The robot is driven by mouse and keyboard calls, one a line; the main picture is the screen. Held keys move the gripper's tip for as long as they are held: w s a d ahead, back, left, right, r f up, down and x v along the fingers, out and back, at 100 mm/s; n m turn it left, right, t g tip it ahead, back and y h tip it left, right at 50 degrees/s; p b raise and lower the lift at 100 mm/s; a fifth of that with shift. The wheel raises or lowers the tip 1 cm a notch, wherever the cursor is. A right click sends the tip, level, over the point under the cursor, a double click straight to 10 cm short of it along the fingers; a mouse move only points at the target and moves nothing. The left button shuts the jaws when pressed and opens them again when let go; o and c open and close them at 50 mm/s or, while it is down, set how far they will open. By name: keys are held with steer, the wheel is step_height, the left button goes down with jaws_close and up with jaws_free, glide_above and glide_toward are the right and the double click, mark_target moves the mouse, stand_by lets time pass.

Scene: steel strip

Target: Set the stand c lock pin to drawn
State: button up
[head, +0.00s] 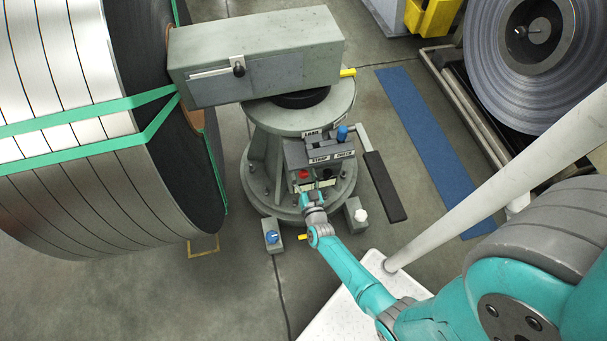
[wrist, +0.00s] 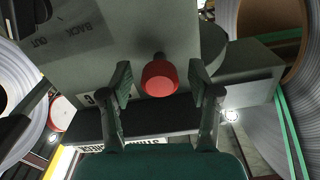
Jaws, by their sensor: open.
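A red round knob (head: 303,174), which looks like the lock pin, sits on the front of the grey control box (head: 296,153) on the stand's pedestal. In the wrist view the red knob (wrist: 160,78) shows on a short dark stem against a grey face. My gripper (wrist: 167,92) is open, with one finger on each side of the knob; I see no clear contact. In the head view my gripper (head: 308,190) is at the box's front, its fingers partly hidden. How far the pin stands out is hard to tell.
A blue-tipped lever (head: 342,133) and a black-gripped lever (head: 384,187) are at the box's right.

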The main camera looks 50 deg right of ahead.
mark_target(304, 178)
steer(key=shift+w+d, duration=0.15)
steer(key=shift+w, duration=0.05)
jaws_close()
steer(key=shift+v, duration=2.2)
jaws_free()
steer(key=v, duration=1.2)
